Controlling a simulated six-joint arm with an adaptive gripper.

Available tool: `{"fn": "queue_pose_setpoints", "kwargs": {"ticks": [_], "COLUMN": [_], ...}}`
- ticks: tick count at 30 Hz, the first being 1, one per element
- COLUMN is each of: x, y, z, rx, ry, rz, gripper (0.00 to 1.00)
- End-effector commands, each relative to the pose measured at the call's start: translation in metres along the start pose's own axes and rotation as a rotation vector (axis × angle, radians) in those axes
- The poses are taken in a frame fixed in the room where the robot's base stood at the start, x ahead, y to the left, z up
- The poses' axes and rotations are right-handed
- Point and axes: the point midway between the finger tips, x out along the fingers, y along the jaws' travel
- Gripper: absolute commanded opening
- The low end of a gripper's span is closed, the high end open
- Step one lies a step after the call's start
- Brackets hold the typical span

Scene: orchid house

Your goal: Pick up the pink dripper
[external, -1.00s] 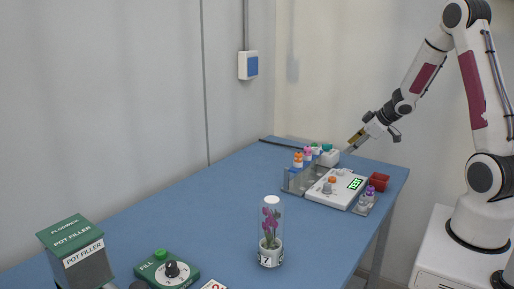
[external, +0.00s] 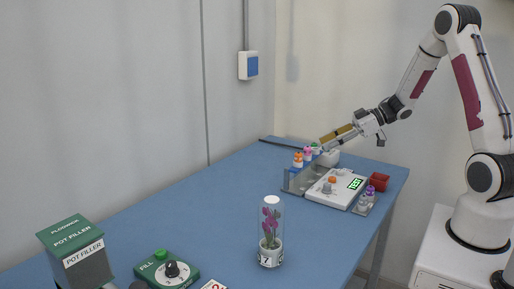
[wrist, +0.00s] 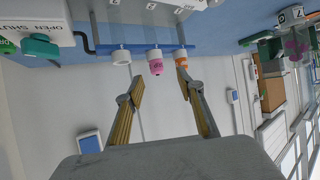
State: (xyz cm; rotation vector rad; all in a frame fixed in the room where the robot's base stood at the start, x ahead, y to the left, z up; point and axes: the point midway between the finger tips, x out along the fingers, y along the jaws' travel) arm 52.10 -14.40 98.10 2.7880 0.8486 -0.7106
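The pink dripper (external: 308,154) stands in a rack on the blue table, between an orange-topped dripper (external: 298,159) and a green-topped one (external: 316,148). In the wrist view the pink dripper (wrist: 156,67) shows its cap in the middle of a row, with a white cap (wrist: 121,57) on its left and the orange-topped one (wrist: 181,57) on its right. My gripper (external: 324,142) is close above the rack, tilted. In the wrist view my gripper (wrist: 160,80) is open and empty; its fingertips are apart on either side of the pink cap, the right one close to the orange dripper.
A white device with a green display (external: 355,184) stands in front of the rack. A red cup (external: 379,182) and a purple-topped bottle (external: 369,193) are to its right. A covered orchid pot (external: 271,254) stands nearer the camera. The table's middle is clear.

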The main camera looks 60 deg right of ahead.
Motion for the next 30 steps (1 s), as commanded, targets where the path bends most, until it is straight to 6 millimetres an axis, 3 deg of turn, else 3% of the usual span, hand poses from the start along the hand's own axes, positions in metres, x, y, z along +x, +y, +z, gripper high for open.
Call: {"fn": "queue_pose_setpoints", "kwargs": {"ticks": [8,19,30], "x": [0.002,0.025,0.027], "y": [0.000,0.001,0.001], "z": [0.000,-0.001,-0.001], "rx": [-0.001,-0.002,-0.001], "ry": [-0.001,-0.002,-0.001], "rz": [0.001,0.001,0.002], "gripper": [0.38,0.38,0.38]}}
